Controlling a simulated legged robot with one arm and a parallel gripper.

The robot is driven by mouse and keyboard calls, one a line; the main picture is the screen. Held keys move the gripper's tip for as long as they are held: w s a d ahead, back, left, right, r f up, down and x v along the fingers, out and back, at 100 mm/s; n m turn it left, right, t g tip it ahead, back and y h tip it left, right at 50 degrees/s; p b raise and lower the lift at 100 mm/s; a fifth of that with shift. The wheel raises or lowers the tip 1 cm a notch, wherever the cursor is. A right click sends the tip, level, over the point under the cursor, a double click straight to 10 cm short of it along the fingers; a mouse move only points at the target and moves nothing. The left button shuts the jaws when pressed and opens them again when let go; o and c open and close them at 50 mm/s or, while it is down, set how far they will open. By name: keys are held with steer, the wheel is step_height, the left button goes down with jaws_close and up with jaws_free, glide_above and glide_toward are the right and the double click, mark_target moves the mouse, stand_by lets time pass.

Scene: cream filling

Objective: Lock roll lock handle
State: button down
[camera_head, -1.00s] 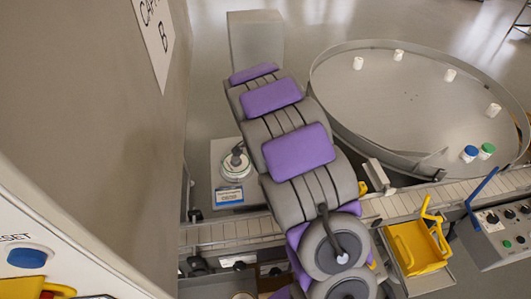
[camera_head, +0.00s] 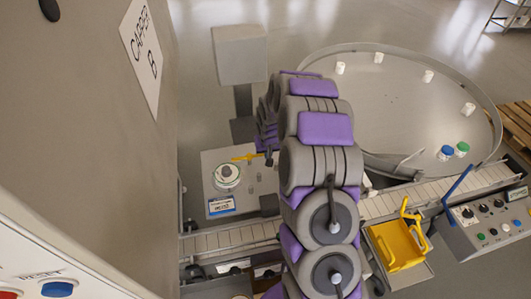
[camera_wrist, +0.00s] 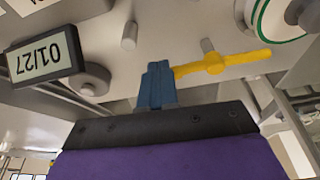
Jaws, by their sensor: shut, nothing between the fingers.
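The yellow lock handle (camera_wrist: 228,63) lies across the upper middle of the wrist view, over the grey machine plate. It also shows in the head view (camera_head: 245,157), beside a round white roll holder (camera_head: 227,175). My gripper (camera_wrist: 157,68) has blue fingers, shut and empty. In the wrist view the fingertips appear right beside the handle's left end; I cannot tell whether they touch it. In the head view my arm hides most of the gripper. A white, green-edged roll part (camera_wrist: 280,18) shows at the upper right of the wrist view.
A small display reading 01/27 (camera_wrist: 42,55) and metal posts (camera_wrist: 130,36) stand near the gripper. In the head view, a conveyor (camera_head: 235,238) runs below the plate, a round turntable (camera_head: 390,105) lies right, and the Capper B cabinet (camera_head: 90,130) rises left.

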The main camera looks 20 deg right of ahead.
steer(key=shift+w+d+n, duration=0.3)
steer(key=shift+w+n, duration=0.2)
steer(key=shift+w+d+p, duration=0.3)
steer(key=shift+w+p, duration=0.1)
steer(key=shift+w, duration=0.6)
steer(key=shift+w+r, duration=0.15)
steer(key=shift+w, duration=0.05)
steer(key=shift+s, duration=0.1)
